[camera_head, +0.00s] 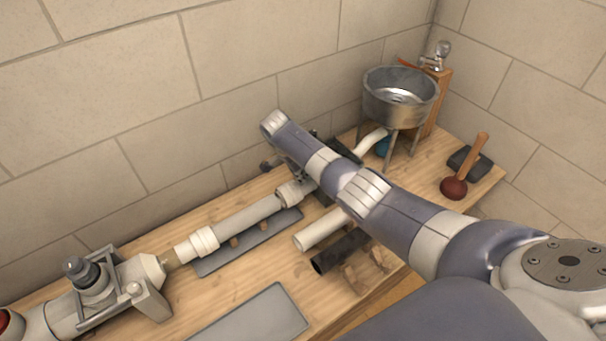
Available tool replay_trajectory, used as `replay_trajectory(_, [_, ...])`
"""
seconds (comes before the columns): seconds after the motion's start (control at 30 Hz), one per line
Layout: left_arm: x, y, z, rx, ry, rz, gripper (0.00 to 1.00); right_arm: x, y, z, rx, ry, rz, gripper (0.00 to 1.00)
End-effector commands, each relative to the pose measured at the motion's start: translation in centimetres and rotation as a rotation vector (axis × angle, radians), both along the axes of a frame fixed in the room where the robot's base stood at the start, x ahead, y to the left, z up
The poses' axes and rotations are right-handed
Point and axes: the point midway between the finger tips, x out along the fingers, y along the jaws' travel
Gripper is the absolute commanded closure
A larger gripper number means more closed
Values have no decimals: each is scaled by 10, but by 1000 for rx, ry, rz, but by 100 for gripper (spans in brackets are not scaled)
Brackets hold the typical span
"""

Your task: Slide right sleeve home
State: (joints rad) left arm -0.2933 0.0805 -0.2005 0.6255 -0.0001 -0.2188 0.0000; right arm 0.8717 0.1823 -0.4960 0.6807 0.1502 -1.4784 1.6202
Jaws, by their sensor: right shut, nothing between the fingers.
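A white pipe (248,216) lies along the bench above a grey strip. A pale sleeve (203,242) sits around its left end. The right sleeve (291,193) is a similar pale collar around its right end. My right arm comes in from the right and crosses above that end, hiding what lies beyond the sleeve. My right gripper (301,173) is a dark shape mostly hidden under the arm, close to the right sleeve. It is shut and empty; I cannot tell whether it touches the sleeve. My left gripper is not in view.
A large pale fitting with a dark cap (81,270) stands at the left. A metal basin (400,98), plunger (455,187) and dark block (470,160) are at the right. Loose white (321,229) and black (340,250) pipes lie in front. A grey plate (255,318) is near the front edge.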

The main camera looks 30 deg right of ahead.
Motion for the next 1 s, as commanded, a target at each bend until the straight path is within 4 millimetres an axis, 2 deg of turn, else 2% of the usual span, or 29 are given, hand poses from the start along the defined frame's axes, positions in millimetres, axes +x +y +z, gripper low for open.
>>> replay_trajectory(0.13, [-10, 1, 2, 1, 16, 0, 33, 0, 5, 1, 2, 1, 2, 100])
replay_trajectory(0.3, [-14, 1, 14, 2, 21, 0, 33, -5, 36, 3, 6, 2, 3, 100])
replay_trajectory(0.43, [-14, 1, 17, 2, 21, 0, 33, -7, 51, 1, 3, 2, 2, 100])
replay_trajectory(0.83, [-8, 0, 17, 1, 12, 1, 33, -8, 55, 0, 5, 2, 2, 100])
replay_trajectory(1.0, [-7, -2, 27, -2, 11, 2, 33, -6, 52, 11, 6, 1, 2, 100])
